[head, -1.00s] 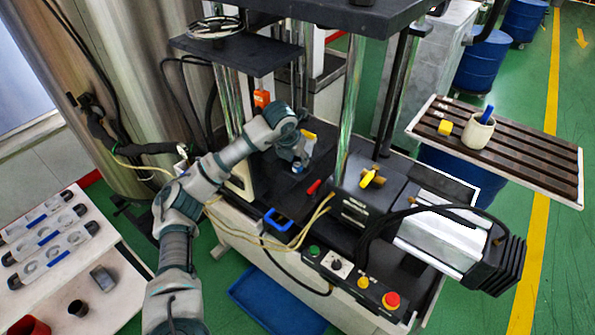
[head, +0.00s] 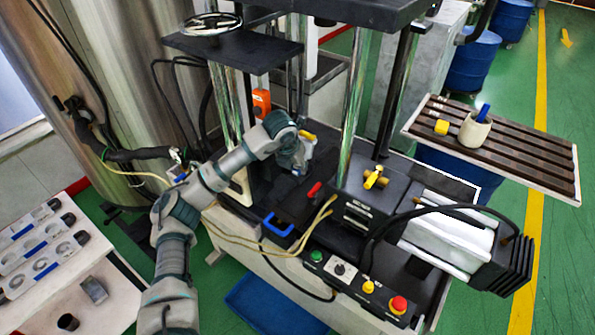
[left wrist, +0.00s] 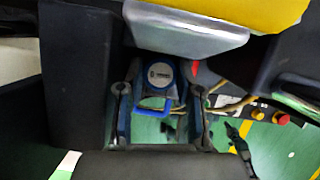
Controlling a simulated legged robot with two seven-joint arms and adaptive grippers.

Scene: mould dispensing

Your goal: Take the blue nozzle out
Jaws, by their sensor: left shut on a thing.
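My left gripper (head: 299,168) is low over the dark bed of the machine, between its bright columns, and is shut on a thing. I take this to be the blue nozzle, which the fingers mostly hide. The left wrist view shows the two fingers of my left gripper (left wrist: 159,125) with a round grey disc with a blue rim (left wrist: 160,75) between and behind them. I cannot tell whether this disc is part of the nozzle. My right gripper is not seen clearly in any view.
A blue loop handle (head: 278,225) lies in front, and a red handle (head: 314,188) and a yellow valve (head: 374,178) stand to the right.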

